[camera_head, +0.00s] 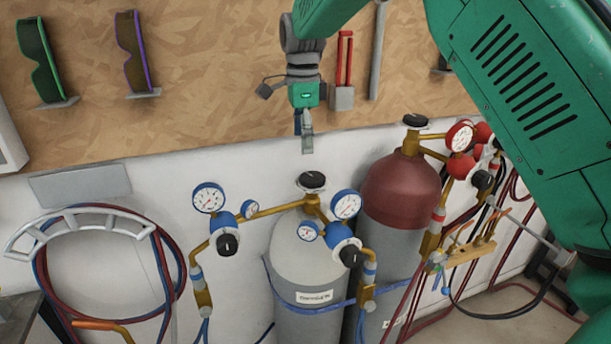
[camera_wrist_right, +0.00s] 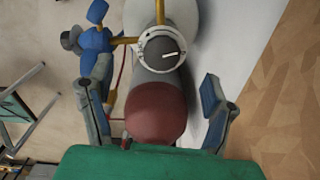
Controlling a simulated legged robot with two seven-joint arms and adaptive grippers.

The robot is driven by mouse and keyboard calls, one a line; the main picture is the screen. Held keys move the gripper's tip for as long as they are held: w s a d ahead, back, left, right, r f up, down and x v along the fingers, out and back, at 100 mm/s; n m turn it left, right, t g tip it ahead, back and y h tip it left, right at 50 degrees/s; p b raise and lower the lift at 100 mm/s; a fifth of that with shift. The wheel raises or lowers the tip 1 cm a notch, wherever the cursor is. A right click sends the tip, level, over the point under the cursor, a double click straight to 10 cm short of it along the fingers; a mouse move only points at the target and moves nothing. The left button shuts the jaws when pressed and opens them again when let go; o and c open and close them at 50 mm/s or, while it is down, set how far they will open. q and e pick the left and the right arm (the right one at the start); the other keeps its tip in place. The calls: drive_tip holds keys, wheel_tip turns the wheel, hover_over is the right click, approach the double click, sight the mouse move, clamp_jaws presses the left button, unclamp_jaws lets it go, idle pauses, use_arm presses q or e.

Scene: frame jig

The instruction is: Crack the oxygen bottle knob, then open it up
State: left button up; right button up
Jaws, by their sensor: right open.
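A grey gas bottle (camera_head: 300,262) stands against the wall, with a black knob (camera_head: 312,181) on top and brass pipes running to blue-rimmed gauges (camera_head: 209,198). My left gripper is not in view.
A maroon-topped bottle (camera_head: 400,190) with its own black knob (camera_head: 415,121) and red gauges (camera_head: 460,137) stands close on the right. Coiled hoses (camera_head: 165,275) hang at left. Goggles (camera_head: 133,52) hang on the wooden board (camera_head: 210,60) behind.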

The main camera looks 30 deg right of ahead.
sight(315, 176)
drive_tip(key=f, duration=0.4)
drive_tip(key=shift+d+f, duration=0.1)
drive_tip(key=shift+d, duration=0.2)
drive_tip(key=d+f, duration=0.1)
drive_tip(key=f, duration=0.1)
drive_tip(key=d+f, duration=0.2)
drive_tip(key=d+f+p, duration=0.1)
drive_tip(key=f, duration=0.1)
drive_tip(key=shift+d, duration=0.25)
drive_tip(key=shift+f, duration=0.25)
drive_tip(key=a, duration=0.4)
drive_tip(key=shift+a+r, duration=0.2)
drive_tip(key=shift+r, duration=0.2)
drive_tip(key=shift+c, duration=0.8)
drive_tip(key=shift+a, duration=0.15)
drive_tip(key=c, duration=0.7)
drive_tip(key=shift+w+d+f, duration=0.1)
drive_tip(key=shift+w+d, duration=0.05)
drive_tip(key=shift+d, duration=0.05)
drive_tip(key=c, duration=0.4)
drive_tip(key=shift+d+f, duration=0.15)
drive_tip(key=shift+d, duration=0.25)
drive_tip(key=shift+c, duration=0.2)
drive_tip(key=shift+o, duration=0.7)
drive_tip(key=shift+s+d+f, duration=0.1)
drive_tip(key=shift+s+d, duration=0.25)
drive_tip(key=shift+d, duration=0.65)
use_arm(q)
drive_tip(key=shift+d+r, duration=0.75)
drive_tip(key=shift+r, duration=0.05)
